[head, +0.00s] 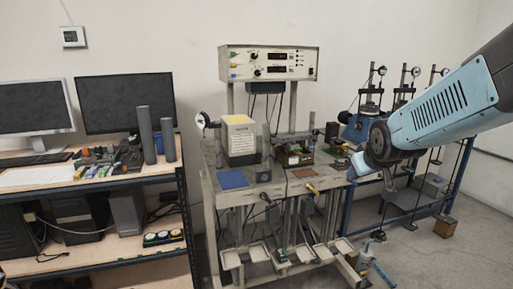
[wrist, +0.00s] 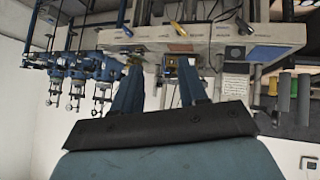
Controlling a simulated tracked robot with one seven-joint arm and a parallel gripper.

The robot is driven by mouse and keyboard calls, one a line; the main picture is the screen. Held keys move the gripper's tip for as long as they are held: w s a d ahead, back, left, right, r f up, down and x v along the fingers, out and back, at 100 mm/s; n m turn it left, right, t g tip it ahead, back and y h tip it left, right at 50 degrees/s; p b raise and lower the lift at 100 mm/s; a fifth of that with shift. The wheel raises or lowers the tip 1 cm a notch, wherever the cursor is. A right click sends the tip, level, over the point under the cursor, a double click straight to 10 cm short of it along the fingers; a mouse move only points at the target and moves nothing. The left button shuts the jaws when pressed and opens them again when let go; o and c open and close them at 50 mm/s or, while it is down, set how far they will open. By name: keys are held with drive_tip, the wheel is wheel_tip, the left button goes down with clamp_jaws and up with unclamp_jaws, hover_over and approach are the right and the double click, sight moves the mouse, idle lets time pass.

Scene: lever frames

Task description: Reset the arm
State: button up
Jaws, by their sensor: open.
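My gripper is at the end of my light-blue and grey arm (head: 445,105), which reaches in from the right in the head view. In the wrist view its two blue fingers (wrist: 160,68) are spread apart, with nothing between them. In the head view the gripper end is small and partly hidden by the arm's round joint, in front of the right side of the grey lever frames. The frames carry a blue pad (head: 232,179) and an orange-brown pad (head: 311,187), which also show in the upside-down wrist view.
A control box (head: 268,63) with displays stands above the frames. A desk with two monitors (head: 125,103) and grey cylinders (head: 146,133) is at left. Blue-framed apparatus (head: 370,100) stands behind my arm. A wooden block (head: 445,227) sits on the floor, which is bare at lower right.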

drive_tip(key=s+a+r+m+g, duration=0.1)
drive_tip(key=s+a+r+g, duration=0.1)
drive_tip(key=s, duration=0.7)
drive_tip(key=s+a+r+m+g+y, duration=0.1)
drive_tip(key=s+a, duration=0.1)
drive_tip(key=s, duration=0.8)
drive_tip(key=shift+r+m+g, duration=0.4)
